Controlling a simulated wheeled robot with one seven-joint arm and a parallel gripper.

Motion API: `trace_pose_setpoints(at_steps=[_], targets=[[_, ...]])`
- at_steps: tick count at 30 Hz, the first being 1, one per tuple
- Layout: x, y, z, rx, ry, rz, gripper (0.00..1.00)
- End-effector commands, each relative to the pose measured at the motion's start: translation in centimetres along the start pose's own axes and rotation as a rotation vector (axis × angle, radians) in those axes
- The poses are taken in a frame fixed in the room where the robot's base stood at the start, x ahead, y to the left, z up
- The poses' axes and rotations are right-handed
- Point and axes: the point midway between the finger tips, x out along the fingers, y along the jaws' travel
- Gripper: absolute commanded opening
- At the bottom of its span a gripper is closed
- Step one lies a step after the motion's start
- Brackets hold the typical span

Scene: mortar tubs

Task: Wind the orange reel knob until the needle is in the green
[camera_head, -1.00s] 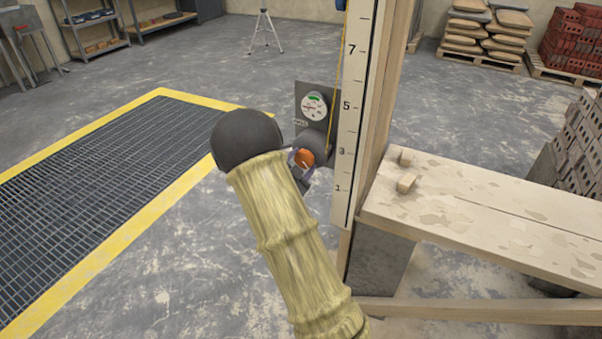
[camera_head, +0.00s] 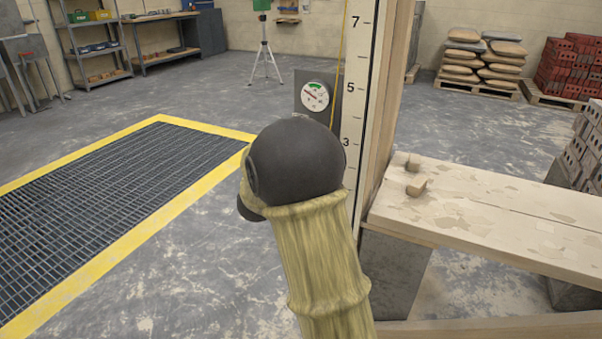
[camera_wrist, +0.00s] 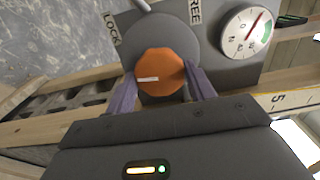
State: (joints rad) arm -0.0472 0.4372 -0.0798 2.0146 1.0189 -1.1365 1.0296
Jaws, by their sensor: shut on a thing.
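The orange reel knob (camera_wrist: 160,73), with a white mark line on its face, sits on a grey round reel in the wrist view. My gripper (camera_wrist: 159,77) is shut on it, one purple finger on each side. The white line points left. The gauge (camera_wrist: 246,31) stands beside the reel; its thin red needle lies outside the green arc. The gauge also shows in the head view (camera_head: 315,96), with the green at the top and the needle towards the left. My arm hides the knob and gripper there.
The plate carries LOCK and FREE labels with a grey lever (camera_wrist: 141,5) between them. A numbered white staff (camera_head: 358,90) rises right of the gauge. A plank bench (camera_head: 480,205) with small wood blocks stands right. A yellow-edged floor grate (camera_head: 100,205) lies left.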

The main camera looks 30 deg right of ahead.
Motion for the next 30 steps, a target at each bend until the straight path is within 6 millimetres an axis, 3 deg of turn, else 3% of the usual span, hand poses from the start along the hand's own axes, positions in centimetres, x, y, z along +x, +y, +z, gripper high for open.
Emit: trace_pose_setpoints(at_steps=[9,25,26,28,30], targets=[[0.01,0.27,-0.05,0.156,0.002,0.001,0.31],[0.02,0.1,-0.06,0.182,0.003,0.003,0.31],[0.02,0.1,-0.06,0.182,0.003,0.003,0.6],[0.02,0.1,-0.05,0.182,0.003,0.002,0.73],[0.02,0.08,-0.05,0.182,0.002,0.002,0.76]])
